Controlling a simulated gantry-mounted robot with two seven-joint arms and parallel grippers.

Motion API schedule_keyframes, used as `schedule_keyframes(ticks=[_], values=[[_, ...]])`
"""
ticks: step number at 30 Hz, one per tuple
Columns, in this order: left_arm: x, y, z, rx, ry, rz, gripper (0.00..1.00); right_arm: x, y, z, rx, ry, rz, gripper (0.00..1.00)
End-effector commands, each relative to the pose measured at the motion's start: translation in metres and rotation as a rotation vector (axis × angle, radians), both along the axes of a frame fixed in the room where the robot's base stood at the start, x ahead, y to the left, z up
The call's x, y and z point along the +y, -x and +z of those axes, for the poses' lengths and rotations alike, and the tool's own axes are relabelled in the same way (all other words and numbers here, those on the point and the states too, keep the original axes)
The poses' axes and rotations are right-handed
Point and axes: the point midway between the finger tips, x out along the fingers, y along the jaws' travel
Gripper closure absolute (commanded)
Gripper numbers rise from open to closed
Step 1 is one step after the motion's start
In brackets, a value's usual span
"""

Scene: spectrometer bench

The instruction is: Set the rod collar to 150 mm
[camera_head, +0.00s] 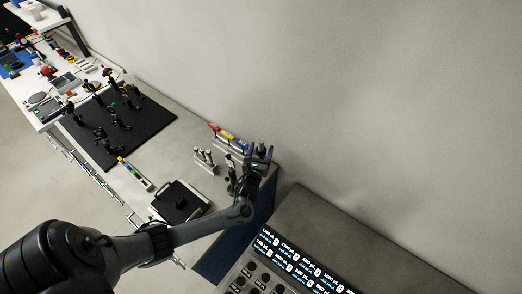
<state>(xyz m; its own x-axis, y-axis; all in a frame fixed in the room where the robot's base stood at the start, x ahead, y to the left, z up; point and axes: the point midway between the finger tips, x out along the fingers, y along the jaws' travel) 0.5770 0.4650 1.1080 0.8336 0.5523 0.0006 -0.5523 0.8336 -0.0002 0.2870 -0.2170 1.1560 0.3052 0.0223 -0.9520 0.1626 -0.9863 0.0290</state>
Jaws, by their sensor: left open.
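My left gripper (260,152) is open at the far right end of the grey bench, close to the wall. A small dark upright piece (262,147) shows at its fingertips; I cannot tell whether the fingers touch it. Another dark upright piece (231,174) stands just left of the gripper. I cannot make out the rod collar or any millimetre scale at this size, and my gripper and wrist hide part of this spot. My right gripper is not in view.
Left of the gripper are a rack with red, yellow and blue items (228,136) and several metal posts (205,160). A black square device (180,202) sits near the front edge. A black breadboard (150,120) holds several mounts. A control panel (290,262) stands at lower right.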

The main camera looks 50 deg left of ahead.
Motion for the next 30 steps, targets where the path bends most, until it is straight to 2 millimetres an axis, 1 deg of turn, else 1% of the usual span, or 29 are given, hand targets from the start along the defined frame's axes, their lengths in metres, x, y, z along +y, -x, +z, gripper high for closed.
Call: schedule_keyframes(ticks=[4, 8, 21, 25, 30], values=[[-0.002, 0.002, -0.001, 0.001, 0.0, -0.001, 0.3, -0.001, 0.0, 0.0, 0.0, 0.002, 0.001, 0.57], [-0.008, 0.011, -0.001, 0.001, 0.0, -0.002, 0.3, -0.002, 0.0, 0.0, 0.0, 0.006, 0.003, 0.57], [-0.047, 0.071, -0.001, 0.001, 0.002, -0.001, 0.3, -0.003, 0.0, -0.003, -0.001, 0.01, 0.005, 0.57], [-0.055, 0.082, -0.001, 0.001, 0.001, -0.002, 0.3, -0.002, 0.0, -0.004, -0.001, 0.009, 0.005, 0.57], [-0.059, 0.09, 0.0, 0.0, 0.0, 0.0, 0.3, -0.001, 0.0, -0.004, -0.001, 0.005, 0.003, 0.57]])
